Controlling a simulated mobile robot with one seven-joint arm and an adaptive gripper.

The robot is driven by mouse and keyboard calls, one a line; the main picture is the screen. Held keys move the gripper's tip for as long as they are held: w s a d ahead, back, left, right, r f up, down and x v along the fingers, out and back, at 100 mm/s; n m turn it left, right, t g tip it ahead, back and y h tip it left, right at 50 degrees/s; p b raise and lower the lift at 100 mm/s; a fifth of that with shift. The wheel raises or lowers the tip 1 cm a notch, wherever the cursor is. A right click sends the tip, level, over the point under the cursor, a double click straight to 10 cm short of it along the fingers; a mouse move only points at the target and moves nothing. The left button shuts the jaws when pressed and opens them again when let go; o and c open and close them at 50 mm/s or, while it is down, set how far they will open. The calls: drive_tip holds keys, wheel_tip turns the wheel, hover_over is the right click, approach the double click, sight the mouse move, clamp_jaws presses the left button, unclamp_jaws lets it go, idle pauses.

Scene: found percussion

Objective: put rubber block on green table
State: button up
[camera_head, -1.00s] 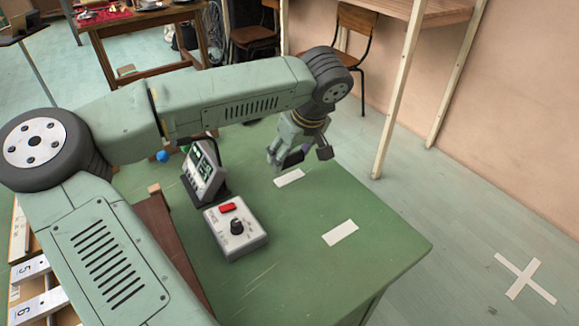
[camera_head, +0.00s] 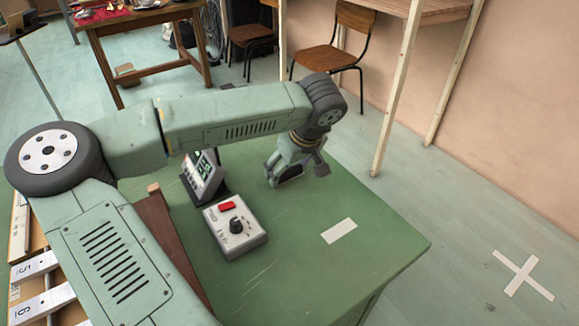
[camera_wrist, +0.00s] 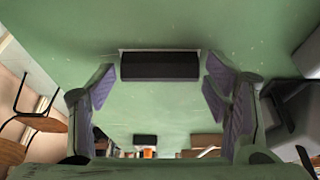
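The rubber block is a black bar (camera_wrist: 160,66) in the middle of the wrist view, with its two ends at my fingertips. In the head view the dark block (camera_head: 290,172) shows low between the fingers of my gripper (camera_head: 296,172).
A white box with a red button and black knob (camera_head: 235,226) and a small display unit (camera_head: 203,176) stand left of my gripper. A second white tape strip (camera_head: 339,231) lies nearer the front on clear tabletop. A wooden chair (camera_head: 335,50) stands behind.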

drive_tip(key=shift+o, duration=0.5)
drive_tip(key=shift+r, duration=0.4)
drive_tip(key=b+v, duration=0.1)
drive_tip(key=v, duration=1)
drive_tip(key=shift+r, duration=0.3)
drive_tip(key=shift+s+d, duration=0.1)
